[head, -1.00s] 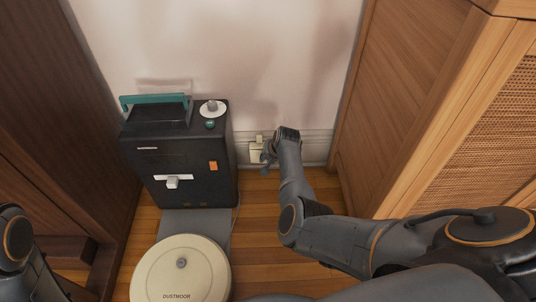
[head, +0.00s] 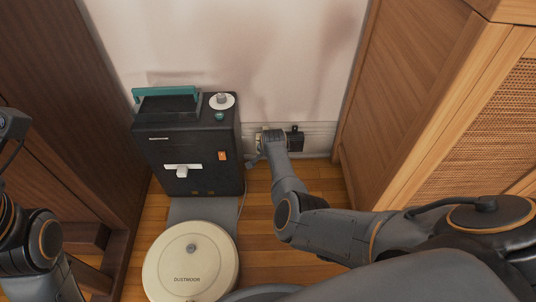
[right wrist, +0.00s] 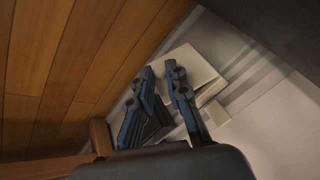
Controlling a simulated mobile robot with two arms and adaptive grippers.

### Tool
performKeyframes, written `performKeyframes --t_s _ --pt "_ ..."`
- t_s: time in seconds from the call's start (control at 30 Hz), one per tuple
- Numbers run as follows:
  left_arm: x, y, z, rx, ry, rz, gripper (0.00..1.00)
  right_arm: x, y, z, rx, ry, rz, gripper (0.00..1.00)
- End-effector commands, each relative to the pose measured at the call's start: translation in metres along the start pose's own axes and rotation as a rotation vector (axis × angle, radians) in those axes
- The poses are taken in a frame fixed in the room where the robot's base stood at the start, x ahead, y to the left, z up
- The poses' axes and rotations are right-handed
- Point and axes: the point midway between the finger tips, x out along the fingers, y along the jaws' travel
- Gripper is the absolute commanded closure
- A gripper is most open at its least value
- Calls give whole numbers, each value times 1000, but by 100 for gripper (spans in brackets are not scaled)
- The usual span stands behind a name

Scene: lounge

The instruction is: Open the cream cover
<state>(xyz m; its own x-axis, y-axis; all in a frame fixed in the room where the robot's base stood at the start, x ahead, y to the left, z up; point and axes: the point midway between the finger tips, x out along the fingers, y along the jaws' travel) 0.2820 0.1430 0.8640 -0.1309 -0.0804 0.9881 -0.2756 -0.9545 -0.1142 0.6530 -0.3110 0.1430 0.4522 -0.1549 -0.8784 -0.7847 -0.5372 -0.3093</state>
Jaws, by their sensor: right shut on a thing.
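The cream cover (head: 258,143) is low on the back wall, right of the black dock, mostly hidden by my right gripper (head: 263,144) in the head view. In the right wrist view the cream cover (right wrist: 202,70) shows as a pale square plate just beyond the fingertips, with a smaller pale piece beside it. My right gripper (right wrist: 161,70) is shut on the cover, though the exact contact is hard to see. How far the cover is swung cannot be told. Of my left arm only links show at the left edge; its fingers are out of view.
The black dock (head: 190,155) with a teal handle (head: 166,92) stands close left of my right gripper. A round cream robot vacuum (head: 190,265) sits before it. A wooden cabinet (head: 410,90) bounds the right side.

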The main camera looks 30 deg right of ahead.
Motion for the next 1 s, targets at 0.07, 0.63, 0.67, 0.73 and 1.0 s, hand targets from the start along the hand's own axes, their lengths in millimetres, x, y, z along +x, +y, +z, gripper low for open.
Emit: performKeyframes --t_s 0.07,0.63,0.67,0.73,1.0 --pt "0 0 0 0 0 0 60 0 1 0 1 -1 1 100" --pt "0 -1 -1 1 1 -1 60 -1 0 0 -1 -1 0 61" --pt "0 -1 -1 1 1 -1 60 -1 0 -1 -1 -1 0 61" --pt "0 0 -1 1 1 0 60 -5 -2 -2 -1 1 0 61" --pt "0 0 0 0 1 0 60 -38 -14 -16 1 2 -2 61"
